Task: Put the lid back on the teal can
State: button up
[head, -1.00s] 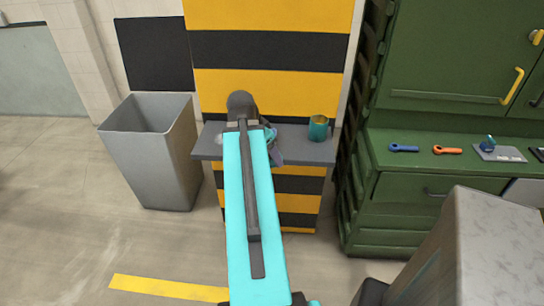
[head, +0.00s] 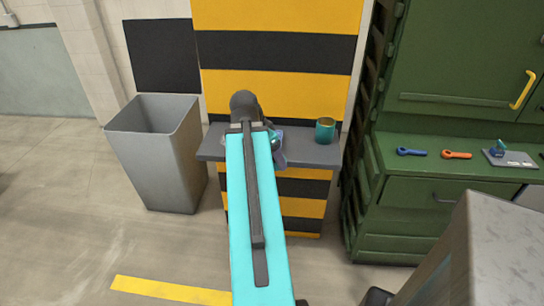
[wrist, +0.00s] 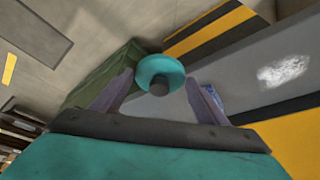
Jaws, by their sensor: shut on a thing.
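The teal can (head: 325,131) stands upright and open-topped on the right part of a grey shelf (head: 312,156). Its inside looks yellowish. My gripper (head: 277,150) is over the shelf, left of the can and apart from it, partly hidden by my arm. In the wrist view my gripper (wrist: 162,92) is shut on the lid, a round teal disc (wrist: 148,66) with a dark knob, which sits between the fingers. Only a small part of the lid (head: 277,138) shows in the head view. The can cannot be made out in the wrist view.
A striped yellow and black column (head: 275,75) rises behind the shelf. A grey bin (head: 160,165) stands left of it. A green cabinet (head: 400,185) at right carries a blue tool (head: 411,152), an orange tool (head: 456,155) and a small plate (head: 520,161).

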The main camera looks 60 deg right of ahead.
jog(key=w+a+r+n+t, duration=0.2)
jog(key=w+a+n, duration=0.4)
jog(key=w+a, duration=0.6)
jog(key=w+a+r+n+t, duration=0.15)
jog(key=w+a+n, duration=0.55)
jog(key=w, duration=0.8)
jog(key=w+a+r+n+t+y, duration=0.1)
jog(key=w+a+n, duration=0.2)
jog(key=a, duration=0.7)
jog(key=w+a+r+n+y, duration=0.1)
jog(key=w+a+n, duration=0.2)
jog(key=a, duration=0.8)
jog(key=w+a+r+n+t+y, duration=0.1)
jog(key=w+a+r+n+y, duration=0.1)
jog(key=w+a, duration=0.4)
jog(key=a+n, duration=0.1)
jog(key=a, duration=0.3)
jog(key=shift+w+a+n+t, duration=0.35)
jog(key=shift+w+n, duration=0.05)
jog(key=shift+a, duration=0.1)
